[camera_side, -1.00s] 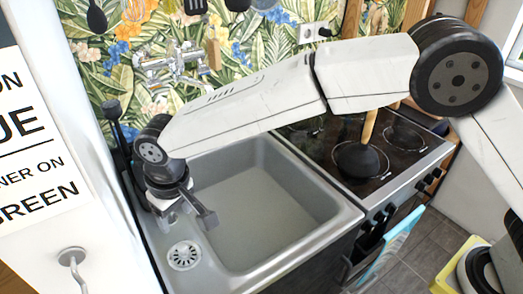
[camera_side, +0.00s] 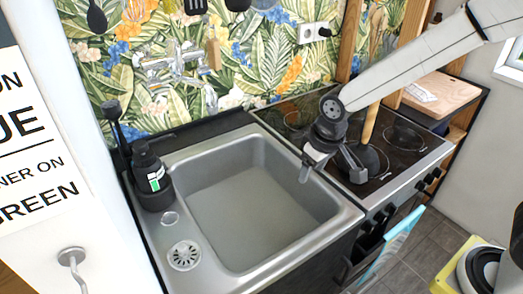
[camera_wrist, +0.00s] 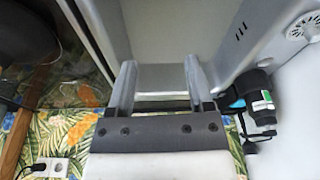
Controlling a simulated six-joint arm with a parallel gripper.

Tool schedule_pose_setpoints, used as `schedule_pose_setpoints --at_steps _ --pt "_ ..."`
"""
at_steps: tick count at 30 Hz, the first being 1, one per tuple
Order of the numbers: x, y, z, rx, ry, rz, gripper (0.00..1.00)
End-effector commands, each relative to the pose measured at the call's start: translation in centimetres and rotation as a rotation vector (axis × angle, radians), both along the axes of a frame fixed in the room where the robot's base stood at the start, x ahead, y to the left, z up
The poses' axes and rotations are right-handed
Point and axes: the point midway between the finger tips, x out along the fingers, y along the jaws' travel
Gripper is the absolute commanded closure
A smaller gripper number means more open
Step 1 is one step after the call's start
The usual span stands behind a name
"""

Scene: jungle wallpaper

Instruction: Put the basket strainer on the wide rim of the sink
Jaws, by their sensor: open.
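The basket strainer (camera_side: 184,255) is a round, slotted metal disc. It lies on the wide left rim of the grey sink (camera_side: 157,237), near the front corner and apart from my gripper. In the wrist view the strainer (camera_wrist: 304,24) shows at the top right, partly cut off by the frame. My gripper (camera_side: 331,176) is open and empty, above the sink's right edge beside the stove. In the wrist view its two fingers (camera_wrist: 158,75) stand apart with nothing between them. The basin looks empty.
A black bottle (camera_side: 149,170) stands at the sink's back left corner. A dark pan or ladle-like utensil with a wooden handle (camera_side: 369,124) is on the stove (camera_side: 405,150), close behind my gripper. A tap (camera_side: 175,65) is on the wall. The left rim is otherwise mostly clear.

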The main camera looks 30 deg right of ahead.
Motion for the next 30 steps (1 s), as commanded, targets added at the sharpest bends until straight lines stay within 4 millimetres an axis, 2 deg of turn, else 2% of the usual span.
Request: schedule_pose_setpoints --at_steps 1,6,12,17,30 --pt "-1.2 -1.7 -0.2 -0.001 -0.005 -0.024 0.33" --pt "-5.3 -6.0 -0.9 -0.004 -0.022 -0.080 0.33" --pt "-8.7 -8.6 -1.7 -0.009 -0.036 -0.121 0.33" --pt "-9.7 -9.2 -2.0 -0.011 -0.038 -0.131 0.33" --pt "-9.7 -9.2 -2.0 -0.011 -0.038 -0.130 0.33"
